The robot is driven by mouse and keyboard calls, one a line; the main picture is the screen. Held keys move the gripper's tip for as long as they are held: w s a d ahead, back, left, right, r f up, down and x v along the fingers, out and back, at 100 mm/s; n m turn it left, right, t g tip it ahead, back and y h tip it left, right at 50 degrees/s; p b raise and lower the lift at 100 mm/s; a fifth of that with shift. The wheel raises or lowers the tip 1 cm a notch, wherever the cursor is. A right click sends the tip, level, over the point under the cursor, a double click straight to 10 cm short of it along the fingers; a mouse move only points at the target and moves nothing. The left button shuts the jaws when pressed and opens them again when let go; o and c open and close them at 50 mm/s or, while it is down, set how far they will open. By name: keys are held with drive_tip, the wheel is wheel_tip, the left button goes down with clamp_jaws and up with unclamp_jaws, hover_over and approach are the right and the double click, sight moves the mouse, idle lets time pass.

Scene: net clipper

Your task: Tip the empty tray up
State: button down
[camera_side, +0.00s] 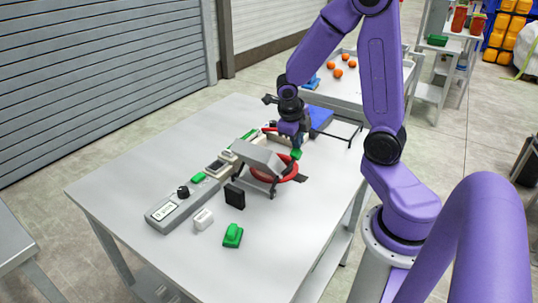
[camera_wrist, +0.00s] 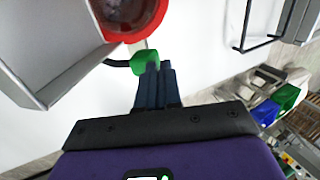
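The grey tray (camera_side: 262,158) is tilted over a red round bowl (camera_side: 286,174) on the table. In the wrist view the tray (camera_wrist: 55,45) is at the upper left, with the red bowl (camera_wrist: 128,12) beside it. A green knob (camera_side: 296,154) on a dark lever sits at the tray's right side; it also shows in the wrist view (camera_wrist: 143,60). My gripper (camera_side: 293,143) is just above the knob. Its fingers (camera_wrist: 160,68) are together, with their tips at the knob's edge. I cannot tell whether they touch it. The tray's inside is only partly visible.
A grey control box (camera_side: 182,205) with a black dial, a black block (camera_side: 235,196), a white block (camera_side: 203,219) and a green block (camera_side: 233,235) stand at the front left. A blue panel (camera_side: 320,117) lies behind my gripper. The table's right front is clear.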

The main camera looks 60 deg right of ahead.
drive_tip(key=shift+s+d+f, duration=0.25)
drive_tip(key=shift+d+f, duration=0.05)
drive_tip(key=shift+f, duration=0.05)
drive_tip(key=shift+w+a+r, duration=0.15)
drive_tip(key=shift+a+r, duration=0.05)
drive_tip(key=shift+r, duration=0.15)
drive_tip(key=a+r, duration=0.2)
drive_tip(key=r, duration=0.1)
drive_tip(key=shift+w+a+r, duration=0.15)
drive_tip(key=shift+a+r, duration=0.1)
drive_tip(key=shift+a, duration=0.1)
drive_tip(key=d+r, duration=0.5)
drive_tip(key=r, duration=0.3)
drive_tip(key=shift+d+r, duration=0.15)
